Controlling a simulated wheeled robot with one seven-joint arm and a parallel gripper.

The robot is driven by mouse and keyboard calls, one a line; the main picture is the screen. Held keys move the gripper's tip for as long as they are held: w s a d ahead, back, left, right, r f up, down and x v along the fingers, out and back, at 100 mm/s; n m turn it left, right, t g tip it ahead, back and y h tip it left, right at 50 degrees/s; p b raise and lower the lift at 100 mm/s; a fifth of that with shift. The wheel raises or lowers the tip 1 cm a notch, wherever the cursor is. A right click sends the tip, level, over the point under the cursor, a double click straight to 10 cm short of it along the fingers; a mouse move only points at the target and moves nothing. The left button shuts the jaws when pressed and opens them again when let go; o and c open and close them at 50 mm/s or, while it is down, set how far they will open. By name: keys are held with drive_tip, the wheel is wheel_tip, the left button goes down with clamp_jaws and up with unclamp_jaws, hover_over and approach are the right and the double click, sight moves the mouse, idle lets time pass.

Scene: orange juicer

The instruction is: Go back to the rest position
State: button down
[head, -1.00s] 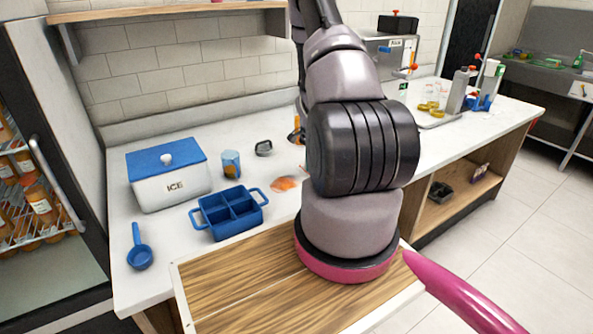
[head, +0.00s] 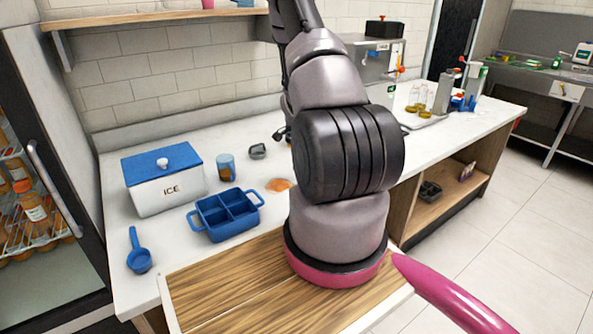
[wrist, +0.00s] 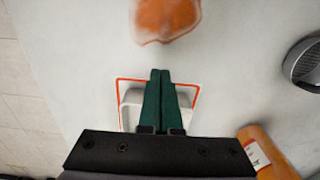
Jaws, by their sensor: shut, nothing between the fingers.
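My gripper (wrist: 160,73) shows in the wrist view with its two green fingers together and nothing between them. It points down over the white counter. Beneath the fingers is a pale container with an orange-red rim (wrist: 190,84), partly hidden by them. An orange patch (wrist: 167,18) lies ahead of the fingertips, and an orange patch also shows on the counter in the head view (head: 279,185). In the head view, my arm rises in the middle and hides part of the counter; my fingers cannot be made out there.
An orange bottle (wrist: 266,152) and a grey round object (wrist: 306,64) are near the gripper. The ICE box (head: 163,183), blue tray (head: 205,236), blue cup (head: 226,168) and blue scoop (head: 138,258) stand left of my arm. A shelf (head: 160,17) hangs above.

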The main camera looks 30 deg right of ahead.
wheel_tip(320, 180, up, 8)
drive_tip(key=shift+a, duration=0.25)
